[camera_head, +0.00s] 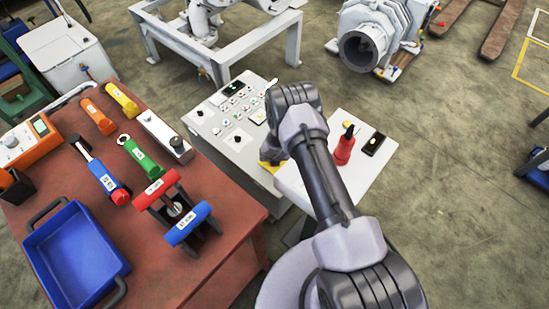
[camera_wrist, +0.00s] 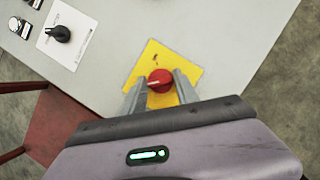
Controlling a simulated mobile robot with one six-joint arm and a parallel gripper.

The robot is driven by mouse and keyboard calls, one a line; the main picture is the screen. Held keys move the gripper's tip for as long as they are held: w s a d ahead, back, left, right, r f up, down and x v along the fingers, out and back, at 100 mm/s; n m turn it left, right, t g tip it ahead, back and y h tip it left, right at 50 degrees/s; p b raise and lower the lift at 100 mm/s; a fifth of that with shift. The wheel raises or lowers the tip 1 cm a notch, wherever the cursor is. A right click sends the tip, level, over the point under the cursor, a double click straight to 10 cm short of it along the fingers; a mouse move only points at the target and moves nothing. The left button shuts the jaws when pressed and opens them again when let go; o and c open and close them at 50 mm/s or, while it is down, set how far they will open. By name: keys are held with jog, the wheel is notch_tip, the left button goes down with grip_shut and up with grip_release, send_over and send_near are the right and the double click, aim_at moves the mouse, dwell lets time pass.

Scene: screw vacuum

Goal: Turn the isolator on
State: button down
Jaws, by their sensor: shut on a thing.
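The isolator is a red rotary knob (camera_wrist: 160,80) on a yellow plate (camera_wrist: 186,60) near the edge of the grey control panel (camera_wrist: 222,30). My gripper (camera_wrist: 161,84) is shut on the red knob, with one finger on each side of it in the wrist view. A pale mark on the knob runs roughly crosswise between the fingers. In the head view my arm hides the knob, and only part of the yellow plate (camera_head: 270,167) shows beside my wrist. The grey control panel (camera_head: 215,118) stands in the middle there.
A black rotary switch (camera_wrist: 59,34) sits on a white label left of the knob. A red table (camera_head: 225,262) with tools and a blue bin (camera_head: 75,258) stands at left. A white shelf (camera_head: 362,185) right of the panel holds a red bottle (camera_head: 344,150). Open floor lies at right.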

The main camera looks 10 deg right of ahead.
jog(key=m+h, duration=0.1)
jog(key=m, duration=0.3)
jog(key=shift+w+a+g+h, duration=0.1)
jog(key=shift+a+g+h, duration=0.1)
jog(key=shift+g+h, duration=0.2)
jog(key=m+g+h, duration=0.1)
jog(key=m, duration=0.3)
jog(key=shift+w+m, duration=0.1)
jog(key=shift+m, duration=0.3)
jog(key=m+g, duration=0.1)
jog(key=m, duration=0.3)
jog(key=shift+w+a+m+g+h, duration=0.1)
jog(key=shift+m+g+h, duration=0.2)
jog(key=shift+g+h, duration=0.1)
jog(key=shift+w+m+g, duration=0.1)
jog(key=shift+m+g, duration=0.7)
jog(key=shift+m, duration=1.4)
jog(key=c, duration=0.9)
grip_release()
